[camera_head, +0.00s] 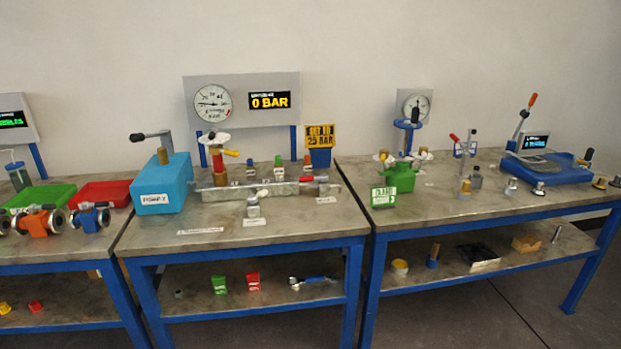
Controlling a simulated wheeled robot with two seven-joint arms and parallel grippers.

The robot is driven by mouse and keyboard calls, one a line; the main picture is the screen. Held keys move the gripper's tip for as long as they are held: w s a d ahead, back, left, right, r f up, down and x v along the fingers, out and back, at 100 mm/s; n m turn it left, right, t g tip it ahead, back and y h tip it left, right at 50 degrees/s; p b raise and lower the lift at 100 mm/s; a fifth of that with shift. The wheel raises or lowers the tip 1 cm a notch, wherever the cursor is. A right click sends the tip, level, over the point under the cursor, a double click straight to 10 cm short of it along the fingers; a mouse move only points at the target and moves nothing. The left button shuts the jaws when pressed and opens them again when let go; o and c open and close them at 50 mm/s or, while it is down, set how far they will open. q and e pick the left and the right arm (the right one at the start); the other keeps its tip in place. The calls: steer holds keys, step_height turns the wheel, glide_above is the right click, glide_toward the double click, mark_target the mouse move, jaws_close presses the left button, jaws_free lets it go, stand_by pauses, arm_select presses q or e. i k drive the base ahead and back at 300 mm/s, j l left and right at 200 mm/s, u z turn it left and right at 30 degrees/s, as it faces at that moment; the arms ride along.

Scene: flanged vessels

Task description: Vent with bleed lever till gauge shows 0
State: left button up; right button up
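The digital display (269,101) on the grey panel of the middle table reads "0 BAR". The round dial gauge (213,103) beside it has its needle pointing left; its exact reading is too small to tell. Below it a red upright fitting (217,158) carries a white handwheel (214,138) and a yellow lever (232,153) pointing right. A light blue box (161,187) with a dark crank handle (150,136) stands to its left. I cannot tell for certain which handle is the bleed lever. Neither of my grippers shows in this view.
A yellow sign (320,137) on a blue block appears to read "SET TO 25 BAR". The right table (450,209) holds a green container (398,176) and a blue scale-like device (550,170). Trays and flanged valves fill the left table.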

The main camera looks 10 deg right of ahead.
mark_target(323, 177)
steer(key=i+u, duration=0.1)
steer(key=i, duration=0.4)
steer(key=i+l+u, duration=0.15)
steer(key=i, duration=0.3)
steer(key=i+l+u, duration=0.1)
steer(key=i, duration=0.4)
steer(key=i+l+u, duration=0.1)
steer(key=i, duration=0.35)
steer(key=l, duration=0.05)
